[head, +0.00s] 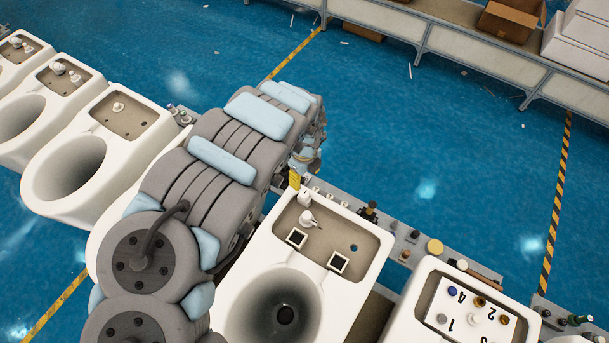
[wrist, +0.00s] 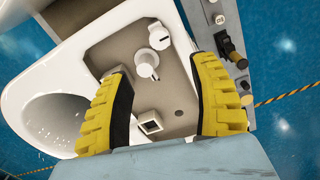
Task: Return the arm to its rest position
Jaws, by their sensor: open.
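My gripper (wrist: 163,70) is open, its two yellow ribbed fingers spread wide above an open toilet tank (wrist: 110,50). Nothing is held between the fingers. In the head view a yellow finger (head: 294,179) shows at the tank's far left corner; my arm hides the rest of the gripper. My arm stretches from the lower left over the row of toilets. The middle toilet (head: 365,225) has a white fitting (head: 308,219) and two dark square parts in its tank. The fitting also shows between the fingers in the wrist view (wrist: 146,65); the gap to it is unclear.
Several white toilets (head: 125,150) stand left of my arm. Another toilet (head: 460,330) at right has a numbered panel (head: 472,308). A grey rail with small parts (head: 410,240) runs behind the toilets.

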